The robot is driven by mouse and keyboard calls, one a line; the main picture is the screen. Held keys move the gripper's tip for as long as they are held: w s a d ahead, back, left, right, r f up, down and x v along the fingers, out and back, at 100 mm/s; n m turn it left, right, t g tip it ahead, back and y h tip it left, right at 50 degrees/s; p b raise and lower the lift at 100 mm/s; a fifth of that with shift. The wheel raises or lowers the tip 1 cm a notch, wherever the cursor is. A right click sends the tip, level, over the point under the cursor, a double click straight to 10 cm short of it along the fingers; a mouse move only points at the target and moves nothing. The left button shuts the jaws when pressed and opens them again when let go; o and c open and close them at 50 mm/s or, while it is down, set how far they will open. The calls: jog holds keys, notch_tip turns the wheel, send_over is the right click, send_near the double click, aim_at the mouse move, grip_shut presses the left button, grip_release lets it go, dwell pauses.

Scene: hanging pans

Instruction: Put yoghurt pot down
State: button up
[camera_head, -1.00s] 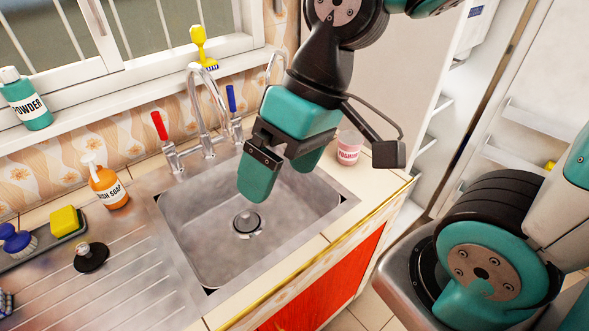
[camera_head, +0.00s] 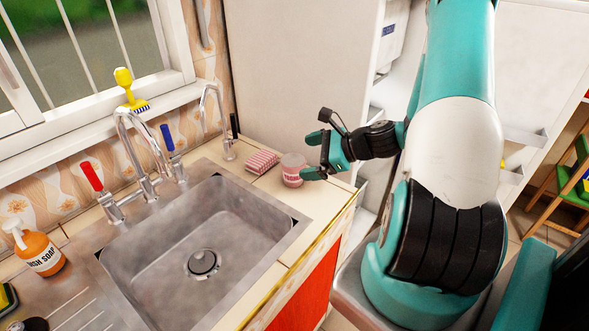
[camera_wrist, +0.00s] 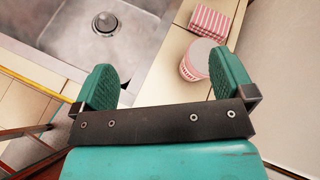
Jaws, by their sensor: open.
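The gap between the fingers (camera_wrist: 165,78) is otherwise clear. I cannot tell whether the right finger touches the pot.
The counter's front edge (camera_head: 325,225) is close to the pot. A pale wall panel (camera_head: 290,70) stands behind.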

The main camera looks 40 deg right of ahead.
jog(key=s+d+f+m+t+h, duration=0.2)
jog(key=s+d+f+m+h, duration=0.2)
jog(key=d+m, duration=0.3)
jog(key=p, duration=0.4)
send_near(294, 160)
jog(key=shift+m+y, duration=0.3)
jog(key=shift+m, duration=0.1)
jog(key=x, duration=0.5)
jog(key=shift+d+f, duration=0.1)
jog(key=shift+f, duration=0.35)
jog(key=p+x, duration=0.2)
jog(key=x, duration=0.1)
jog(key=p+x, duration=0.1)
jog(key=shift+w+r, duration=0.1)
jog(key=shift+w, duration=0.55)
jog(key=c, duration=0.9)
jog(key=shift+c, duration=0.7)
